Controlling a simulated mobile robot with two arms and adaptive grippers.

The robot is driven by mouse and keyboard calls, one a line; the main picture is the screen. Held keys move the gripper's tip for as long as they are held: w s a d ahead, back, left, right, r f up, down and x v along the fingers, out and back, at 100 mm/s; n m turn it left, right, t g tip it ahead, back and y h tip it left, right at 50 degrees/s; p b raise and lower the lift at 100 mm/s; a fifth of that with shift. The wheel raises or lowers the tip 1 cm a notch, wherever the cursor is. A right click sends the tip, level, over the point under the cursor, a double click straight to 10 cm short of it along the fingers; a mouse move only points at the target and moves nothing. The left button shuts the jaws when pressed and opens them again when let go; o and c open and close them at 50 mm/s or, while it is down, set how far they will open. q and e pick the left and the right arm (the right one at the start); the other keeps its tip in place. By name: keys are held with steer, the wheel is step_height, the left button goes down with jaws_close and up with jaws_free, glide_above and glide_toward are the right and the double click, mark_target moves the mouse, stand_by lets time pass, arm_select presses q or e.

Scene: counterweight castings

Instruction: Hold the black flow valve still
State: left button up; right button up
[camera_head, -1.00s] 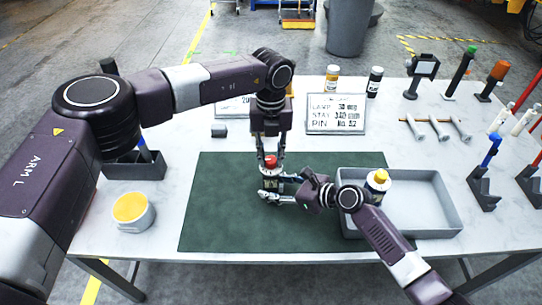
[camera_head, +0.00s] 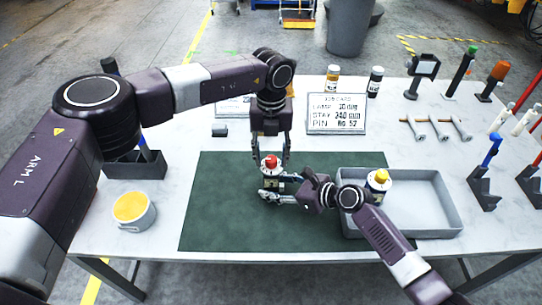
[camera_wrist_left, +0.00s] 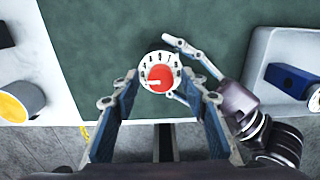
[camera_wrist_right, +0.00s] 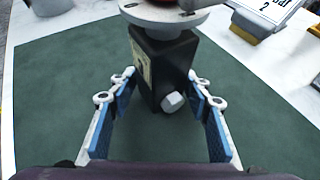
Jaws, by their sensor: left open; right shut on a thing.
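The black flow valve (camera_head: 269,184) stands upright on the green mat, with a red knob (camera_head: 270,162) over a white dial on top. The right wrist view shows its black body (camera_wrist_right: 165,60), with a pale label and a light hexagonal stub low down. My right gripper (camera_head: 276,194) is shut on the body from the right side, one finger on each side. My left gripper (camera_head: 271,160) points down from above, open, with its fingers apart on either side of the knob. The left wrist view shows the dial marks and a white pointer on the knob (camera_wrist_left: 160,77).
A grey tray (camera_head: 440,205) with a yellow-topped part (camera_head: 378,180) is to the right, under my right arm. A sign (camera_head: 336,113) stands behind the mat (camera_head: 215,215). A pot with yellow contents (camera_head: 132,209) is at left. The mat's left half is clear.

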mark_target(271, 159)
steer(key=shift+d, duration=0.1)
arm_select(q)
step_height(271, 159, up, 12)
stand_by(0.5)
arm_select(e)
steer(key=o, duration=1.8)
steer(key=shift+f, duration=0.1)
